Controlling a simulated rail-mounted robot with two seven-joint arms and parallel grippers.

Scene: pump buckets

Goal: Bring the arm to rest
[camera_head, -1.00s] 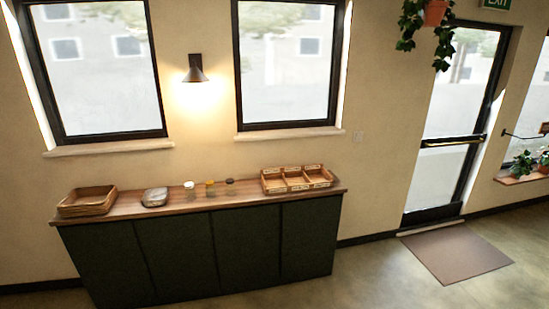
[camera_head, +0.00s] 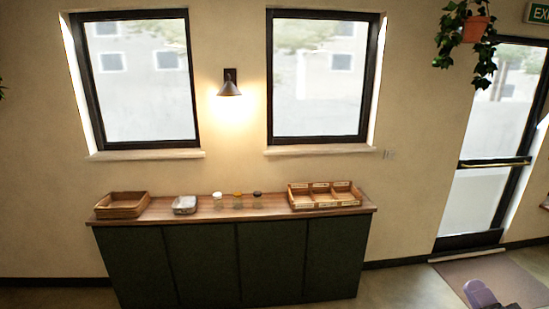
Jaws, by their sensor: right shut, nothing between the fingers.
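A small part of my right arm's end, with the right gripper (camera_head: 483,295), shows at the bottom right edge as a purple rounded piece and a dark piece beside it. Most of it is cut off by the frame. The gripper is shut and holds nothing. It appears in front of the floor mat and touches nothing that I can see. My left gripper is not in view.
A dark cabinet (camera_head: 205,262) with a wooden top stands against the wall. On it are a wooden tray (camera_head: 122,211), a pale container (camera_head: 185,204), three small lidded jars (camera_head: 237,202) and a compartmented wooden box (camera_head: 325,204). A brown mat (camera_head: 465,273) lies before the glass door (camera_head: 480,198).

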